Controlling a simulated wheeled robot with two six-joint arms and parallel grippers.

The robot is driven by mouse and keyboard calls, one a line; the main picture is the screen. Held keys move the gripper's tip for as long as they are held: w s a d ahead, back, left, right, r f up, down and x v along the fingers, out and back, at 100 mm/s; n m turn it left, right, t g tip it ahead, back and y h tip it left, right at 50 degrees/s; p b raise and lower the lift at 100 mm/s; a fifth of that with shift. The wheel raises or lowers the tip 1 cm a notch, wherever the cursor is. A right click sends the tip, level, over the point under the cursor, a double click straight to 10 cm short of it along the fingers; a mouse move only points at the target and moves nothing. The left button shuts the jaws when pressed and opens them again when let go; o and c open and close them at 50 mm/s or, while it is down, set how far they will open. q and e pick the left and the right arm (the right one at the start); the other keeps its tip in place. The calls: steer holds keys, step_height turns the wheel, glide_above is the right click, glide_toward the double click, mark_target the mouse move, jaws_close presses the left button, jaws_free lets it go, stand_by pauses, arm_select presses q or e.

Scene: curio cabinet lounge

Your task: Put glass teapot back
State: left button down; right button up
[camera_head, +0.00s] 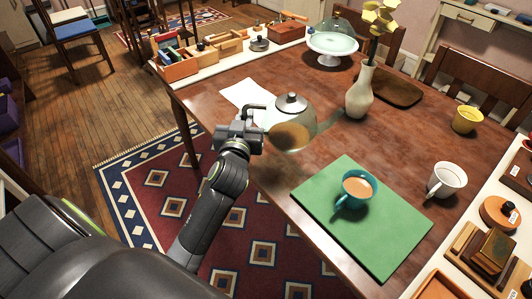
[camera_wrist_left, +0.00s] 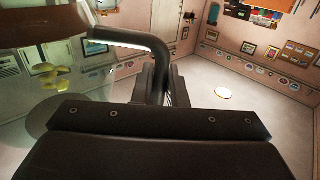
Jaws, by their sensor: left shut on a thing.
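The glass teapot (camera_head: 303,131), with a grey metal lid and amber liquid inside, is at the table's left edge in the head view. My left gripper (camera_head: 251,120) is on its left side, shut on its dark handle. In the left wrist view the curved black handle (camera_wrist_left: 150,42) runs down between my gripper's fingers (camera_wrist_left: 165,85), and clear glass shows at the left. I cannot tell whether the teapot's base touches the table. My right gripper is not in view.
Right of the teapot stands a cream vase (camera_head: 361,95) with yellow flowers. White paper (camera_head: 243,95) lies behind. A teal cup (camera_head: 355,190) of tea stands on a green mat (camera_head: 385,243) in front. A white cake stand (camera_head: 331,43) and a brown tray (camera_head: 400,92) are farther back.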

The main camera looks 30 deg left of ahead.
arm_select(q)
step_height(320, 180, down, 4)
steer(key=shift+s+d+f+b, duration=0.15)
steer(key=shift+f+b, duration=0.1)
steer(key=shift+b, duration=0.2)
step_height(320, 180, down, 4)
steer(key=shift+r+b, duration=0.15)
steer(key=shift+b, duration=0.45)
steer(key=shift+f, duration=0.3)
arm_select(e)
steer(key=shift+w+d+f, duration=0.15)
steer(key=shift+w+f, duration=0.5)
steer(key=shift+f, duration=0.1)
arm_select(q)
steer(key=shift+f, duration=0.1)
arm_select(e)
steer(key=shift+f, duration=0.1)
arm_select(q)
steer(key=c, duration=1.9)
jaws_free()
steer(key=shift+f, duration=0.2)
steer(key=o, duration=0.4)
steer(key=shift+r, duration=0.1)
steer(key=shift+o, duration=0.2)
